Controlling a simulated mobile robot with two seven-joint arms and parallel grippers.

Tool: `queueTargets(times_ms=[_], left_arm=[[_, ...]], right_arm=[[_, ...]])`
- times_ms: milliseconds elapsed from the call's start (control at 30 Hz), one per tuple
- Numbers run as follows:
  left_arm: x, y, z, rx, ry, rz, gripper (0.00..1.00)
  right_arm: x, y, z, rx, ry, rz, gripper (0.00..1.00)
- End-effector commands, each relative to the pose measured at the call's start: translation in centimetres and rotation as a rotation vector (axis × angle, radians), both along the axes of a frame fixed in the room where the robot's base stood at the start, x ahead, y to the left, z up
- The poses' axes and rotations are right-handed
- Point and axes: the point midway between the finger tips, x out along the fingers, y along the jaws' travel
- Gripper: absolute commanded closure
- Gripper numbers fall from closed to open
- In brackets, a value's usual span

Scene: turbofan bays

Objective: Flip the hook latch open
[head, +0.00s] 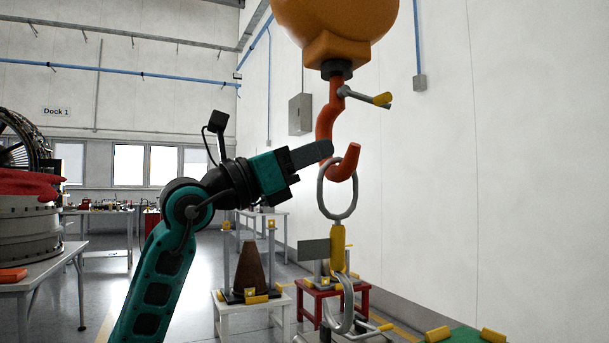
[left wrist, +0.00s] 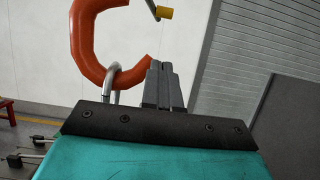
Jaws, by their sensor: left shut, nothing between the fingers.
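An orange crane hook (head: 325,122) hangs from an orange block (head: 337,47). Its latch (head: 358,95), a grey bar with a yellow tip, juts right and slightly down from the shank, well above the hook's point. The hook and the yellow tip (left wrist: 165,13) also show in the left wrist view. A steel ring (head: 322,190) hangs in the hook's bowl. My left gripper (head: 328,148) is shut and empty, its fingertips at the hook's shank in the head view, below the latch. In the left wrist view the fingers (left wrist: 163,85) appear beside the hook's point; contact cannot be told.
A yellow link (head: 338,248) and a steel lower hook (head: 347,310) hang under the ring. A white stand (head: 240,310) with a brown cone (head: 250,268) and a red stand (head: 308,292) are below. A pale wall is behind. The air right of the hook is clear.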

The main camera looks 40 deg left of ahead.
Motion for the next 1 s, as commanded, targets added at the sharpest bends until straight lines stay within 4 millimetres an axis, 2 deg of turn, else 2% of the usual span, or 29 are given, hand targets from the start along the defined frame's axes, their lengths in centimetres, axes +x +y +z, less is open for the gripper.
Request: queueTargets(times_ms=[100,200,467,667,767,867,1000], left_arm=[[-0.8,0.4,-0.9,0.000,0.001,0.001,1.00],[-1.2,0.4,-0.7,0.004,0.003,-0.002,1.00],[-0.7,-0.5,4.1,0.061,0.082,-0.013,1.00],[-0.1,0.1,5.3,0.057,0.137,0.000,1.00],[0.7,-0.2,5.6,0.054,0.140,-0.003,1.00],[2.1,-0.9,6.1,0.053,0.139,-0.006,1.00],[4.4,-1.9,6.8,0.054,0.138,-0.006,1.00]], right_arm=[[0.2,0.3,-0.1,0.003,-0.003,0.005,0.57],[0.3,0.5,0.1,0.006,-0.005,0.010,0.57],[0.5,-0.2,2.5,-0.005,-0.026,0.000,0.57],[-0.7,-1.3,1.3,-0.028,0.005,-0.016,0.57],[-1.0,-1.4,1.4,-0.031,0.010,-0.016,0.57],[-0.9,-1.6,2.4,-0.033,-0.002,-0.019,0.57],[-1.0,-2.1,3.0,-0.039,-0.004,-0.032,0.57]])
